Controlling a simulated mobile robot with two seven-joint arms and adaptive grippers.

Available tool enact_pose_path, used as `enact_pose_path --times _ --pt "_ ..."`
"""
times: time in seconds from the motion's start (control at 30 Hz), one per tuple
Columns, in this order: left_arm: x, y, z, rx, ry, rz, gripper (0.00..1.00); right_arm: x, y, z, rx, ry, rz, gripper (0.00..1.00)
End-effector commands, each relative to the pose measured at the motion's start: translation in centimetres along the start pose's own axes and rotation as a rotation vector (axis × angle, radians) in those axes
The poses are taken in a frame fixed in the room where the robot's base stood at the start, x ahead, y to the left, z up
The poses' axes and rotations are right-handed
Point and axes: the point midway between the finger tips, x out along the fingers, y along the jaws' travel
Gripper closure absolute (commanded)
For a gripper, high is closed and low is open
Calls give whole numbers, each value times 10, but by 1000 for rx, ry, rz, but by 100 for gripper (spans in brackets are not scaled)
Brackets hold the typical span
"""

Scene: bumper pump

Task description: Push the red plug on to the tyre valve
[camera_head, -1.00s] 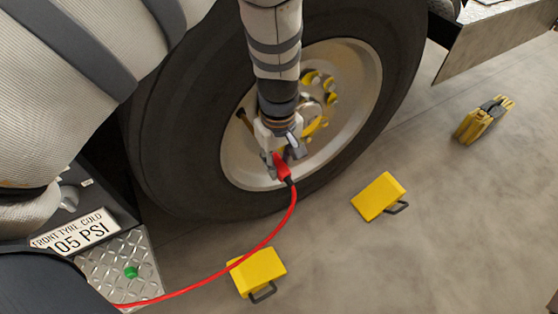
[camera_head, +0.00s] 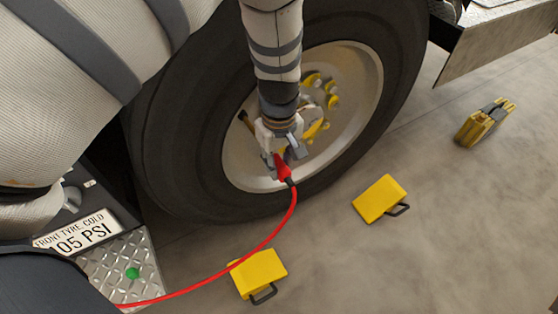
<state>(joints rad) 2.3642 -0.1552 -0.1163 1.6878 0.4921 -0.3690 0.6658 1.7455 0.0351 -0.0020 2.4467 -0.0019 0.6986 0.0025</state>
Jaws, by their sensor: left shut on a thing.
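My left gripper (camera_head: 282,155) is shut on the red plug (camera_head: 284,170) in front of the wheel's lower rim. A red hose (camera_head: 262,245) runs from the plug down to the left, towards the tread-plate step. The black tyre (camera_head: 180,150) surrounds a pale rim (camera_head: 355,105) with a yellow hub (camera_head: 318,125). A short dark and yellow stem (camera_head: 243,117), which may be the tyre valve, shows at the rim's left, beside the gripper. The gripper hides whatever lies behind the plug, so I cannot tell whether the plug touches the valve. My right gripper is not in view.
Two yellow wheel chocks with dark handles lie on the floor, one at the right (camera_head: 380,199) and one at the bottom (camera_head: 258,273). Another yellow and grey object (camera_head: 485,123) lies further right. A pressure sign (camera_head: 75,232) and tread plate (camera_head: 130,262) stand at lower left.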

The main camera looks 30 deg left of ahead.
Motion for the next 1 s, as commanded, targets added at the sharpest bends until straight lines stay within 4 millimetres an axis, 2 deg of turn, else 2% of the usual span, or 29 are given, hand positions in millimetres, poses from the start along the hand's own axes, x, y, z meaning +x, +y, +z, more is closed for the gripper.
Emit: enact_pose_path --times 1.0 --pt "0 0 -7 1 0 0 100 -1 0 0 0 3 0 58"
